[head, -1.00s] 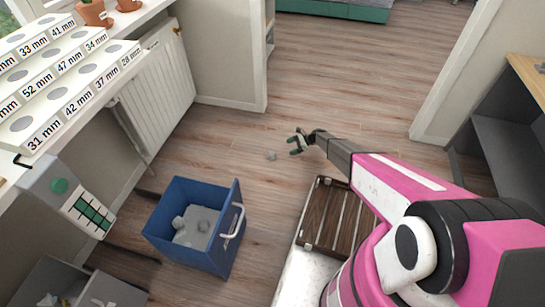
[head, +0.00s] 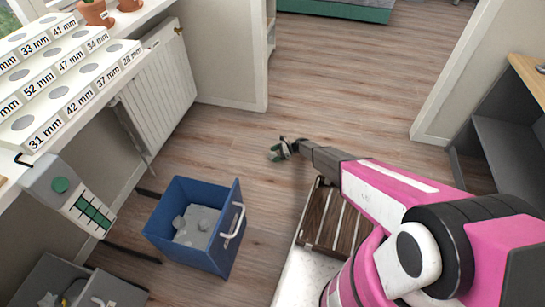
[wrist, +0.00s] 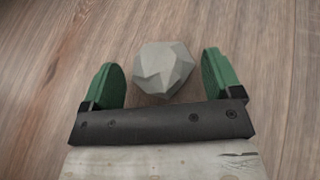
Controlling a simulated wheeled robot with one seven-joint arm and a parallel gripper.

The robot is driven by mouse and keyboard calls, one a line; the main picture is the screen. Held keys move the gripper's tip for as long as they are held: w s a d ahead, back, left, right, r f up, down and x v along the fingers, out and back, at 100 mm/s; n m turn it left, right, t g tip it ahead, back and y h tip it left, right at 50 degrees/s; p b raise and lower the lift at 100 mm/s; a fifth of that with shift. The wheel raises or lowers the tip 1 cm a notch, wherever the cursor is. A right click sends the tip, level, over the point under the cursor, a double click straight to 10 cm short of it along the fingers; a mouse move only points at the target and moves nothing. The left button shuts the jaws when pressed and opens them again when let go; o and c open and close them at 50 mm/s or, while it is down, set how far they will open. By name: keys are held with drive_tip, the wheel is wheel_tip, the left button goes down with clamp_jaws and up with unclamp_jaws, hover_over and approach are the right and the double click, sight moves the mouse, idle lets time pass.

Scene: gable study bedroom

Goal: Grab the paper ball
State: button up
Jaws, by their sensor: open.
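The paper ball (wrist: 163,68) is a grey, crumpled, faceted lump on the wooden floor. In the wrist view it lies between the two green fingers of my gripper (wrist: 165,82), with a visible gap to each finger. My gripper is open and close to the ball. In the head view my gripper (head: 280,150) is low over the floor, and its green fingers and black mount hide most of the ball.
A blue open drawer (head: 232,245) with grey lumps inside stands left of my arm. A brown slatted crate (head: 318,215) sits below my arm. A white radiator (head: 160,85) is on the left wall. The floor (head: 345,75) beyond my gripper is clear.

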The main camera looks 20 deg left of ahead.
drive_tip(key=shift+x, duration=0.95)
drive_tip(key=c, duration=1)
drive_tip(key=shift+r, duration=0.1)
